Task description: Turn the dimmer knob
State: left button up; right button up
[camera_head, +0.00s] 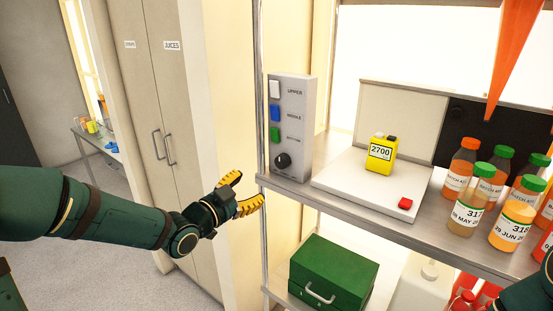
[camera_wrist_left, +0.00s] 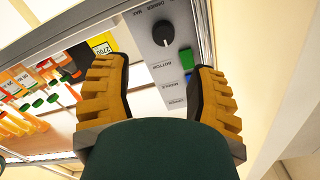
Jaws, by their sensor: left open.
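The dimmer knob (camera_head: 283,160) is a round black knob with a pale pointer line, low on the grey control panel (camera_head: 304,143). White, blue and green switches sit above it. In the left wrist view the knob (camera_wrist_left: 163,34) shows between and beyond the fingertips. My left gripper (camera_head: 249,190), with yellow ribbed fingers, is open and empty. It is left of and below the knob in the head view, apart from it. Its fingers (camera_wrist_left: 161,72) are spread in the wrist view. My right gripper is not in view.
Juice bottles (camera_head: 463,168) stand at the right. A green case (camera_head: 335,272) lies below. A shelf post (camera_head: 259,90) runs just left of the panel.

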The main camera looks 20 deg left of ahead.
aim_at(279, 164)
pick_arm(q)
jog(key=x, duration=0.9)
jog(key=r+x, duration=0.1)
jog(key=x, duration=0.3)
jog(key=shift+w, duration=0.4)
jog(key=c, duration=1)
